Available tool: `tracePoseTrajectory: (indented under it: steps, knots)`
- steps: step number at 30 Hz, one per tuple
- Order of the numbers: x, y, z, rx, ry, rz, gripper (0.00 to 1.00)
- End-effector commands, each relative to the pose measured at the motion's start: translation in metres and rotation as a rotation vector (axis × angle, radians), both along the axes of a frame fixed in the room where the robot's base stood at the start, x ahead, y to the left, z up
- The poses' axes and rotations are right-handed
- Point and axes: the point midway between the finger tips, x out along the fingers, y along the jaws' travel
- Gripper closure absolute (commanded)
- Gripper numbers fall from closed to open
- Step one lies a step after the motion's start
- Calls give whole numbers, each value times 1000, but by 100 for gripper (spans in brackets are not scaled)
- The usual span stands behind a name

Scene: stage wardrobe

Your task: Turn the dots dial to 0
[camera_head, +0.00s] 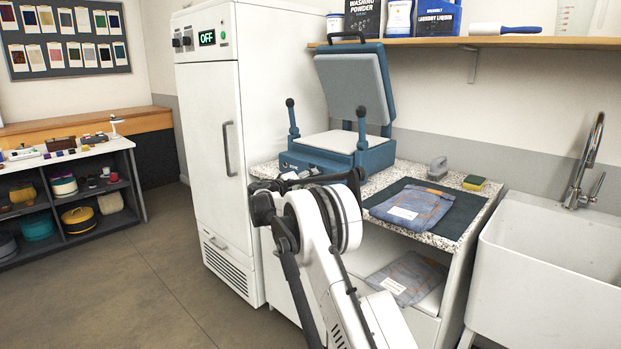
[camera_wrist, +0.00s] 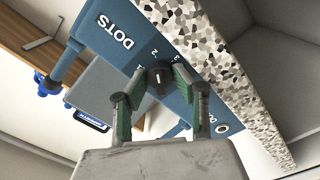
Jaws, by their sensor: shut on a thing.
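The blue heat press (camera_head: 375,156) stands on the counter with its lid raised. In the wrist view its front panel (camera_wrist: 100,22) carries the word DOTS and small numerals around a black dial (camera_wrist: 161,76). The numerals 1, 2 and 3 seem to show, but they are tiny. My gripper (camera_wrist: 160,82) has its green-sided fingers on either side of the dial and is shut on it. I cannot tell which numeral the dial points to. In the head view my gripper (camera_head: 305,181) is at the press's front, and my arm hides the dial.
The speckled counter (camera_head: 442,240) also holds a dark mat (camera_head: 462,217) with folded denim (camera_head: 415,207), an iron-like grey object (camera_head: 437,167) and a sponge (camera_head: 473,182). A white cabinet (camera_head: 212,140) reading OFF stands left, a sink (camera_head: 545,270) right. A shelf (camera_head: 420,42) runs above.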

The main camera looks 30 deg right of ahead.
Motion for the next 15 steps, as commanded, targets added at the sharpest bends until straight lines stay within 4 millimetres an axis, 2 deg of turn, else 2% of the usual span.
tracePoseTrajectory:
  steps: [2,3,6,15]
  knots:
    - [0,0,-1,1,-1,-2,100]
    - [0,0,-1,1,-1,-2,68]
    - [0,0,-1,1,-1,-1,55]
    - [0,0,-1,2,-4,-1,55]
